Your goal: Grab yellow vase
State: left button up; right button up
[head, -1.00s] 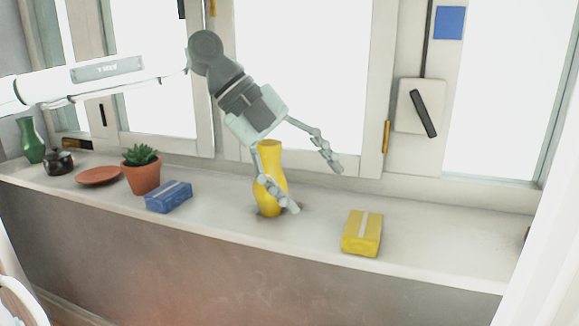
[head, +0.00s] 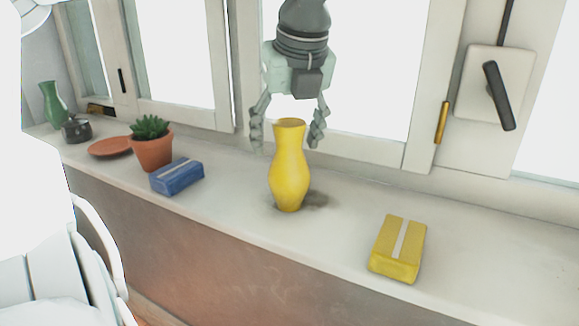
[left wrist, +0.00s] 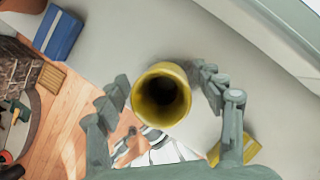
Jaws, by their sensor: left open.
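The yellow vase (head: 288,172) stands upright on the windowsill ledge, near the middle of the head view. My left gripper (head: 287,140) points down from above with its fingers spread. One finger is on each side of the vase's neck in the picture, and the jaws hold nothing. In the left wrist view the vase's round open mouth (left wrist: 161,95) shows between the two fingers of the left gripper (left wrist: 165,92), with a gap on each side. My right gripper does not show.
A yellow packet (head: 399,248) lies on the ledge right of the vase. A blue packet (head: 177,176), a potted succulent (head: 153,150), a terracotta plate (head: 110,147), a dark pot (head: 76,130) and a green vase (head: 53,104) stand to the left. Windows rise behind.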

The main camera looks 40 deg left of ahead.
pick_arm(q)
jog(key=shift+w+a+f, duration=0.15)
jog(key=shift+a+f, duration=0.05)
jog(key=shift+f, duration=0.35)
jog(key=c, duration=1.5)
jog(key=shift+r, duration=0.1)
jog(key=shift+c, duration=0.2)
